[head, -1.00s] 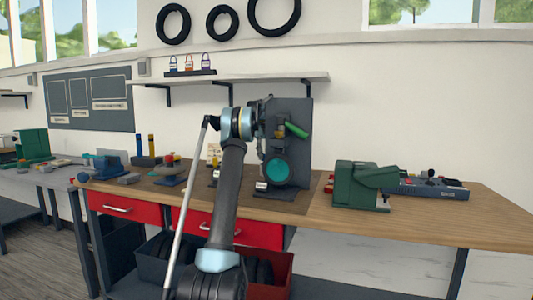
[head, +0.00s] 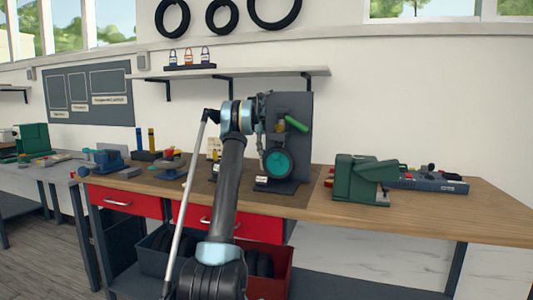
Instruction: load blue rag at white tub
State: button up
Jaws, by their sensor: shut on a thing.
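My gripper (head: 261,118) is at the end of my raised arm, in front of the dark upright machine on the bench. It is small and partly lost against that machine. It is shut, but the thing between its fingers cannot be made out. No blue rag can be made out in the head view. A small whitish round container (head: 7,135) stands at the far left edge of the picture; I cannot tell whether it is the white tub.
The wooden bench (head: 420,222) carries a dark machine with a green handle (head: 296,124), a green vise-like machine (head: 355,180) and a dark blue toolbox-like unit (head: 440,185). Small tools crowd its left end. Red drawers (head: 125,202) sit below. A wall shelf (head: 280,73) hangs above.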

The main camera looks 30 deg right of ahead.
jog(key=shift+f, duration=0.45)
dwell(1.3)
jog(key=shift+r, duration=3.5)
jog(key=shift+f, duration=3.45)
jog(key=shift+r, duration=0.1)
